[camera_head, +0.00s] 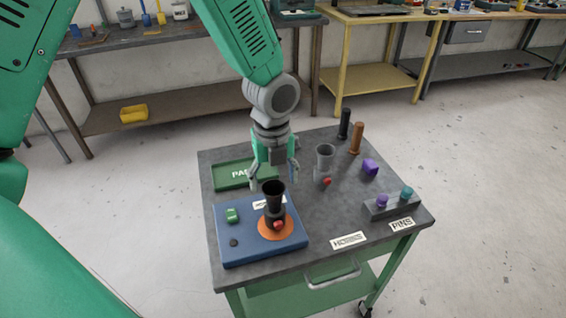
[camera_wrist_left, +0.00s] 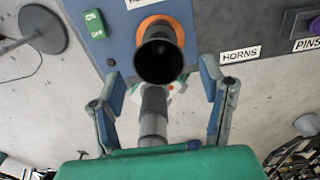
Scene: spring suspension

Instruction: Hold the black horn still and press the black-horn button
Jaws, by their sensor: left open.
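The black horn (camera_head: 274,194) stands upright on an orange disc (camera_head: 263,230) on the blue base (camera_head: 233,252), bell up. A red button (camera_head: 278,224) is low on its front side. My left gripper (camera_head: 273,176) is open just above and behind the horn's bell, pointing down. In the left wrist view, the horn's open bell (camera_wrist_left: 160,55) shows between and beyond the two spread fingers, with no contact visible. The red button is hidden there. My right gripper is not in view.
The blue base also carries a green switch (camera_head: 232,215) and a dark knob. A green tray (camera_head: 231,176) lies behind it. The table's front middle is mostly clear.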

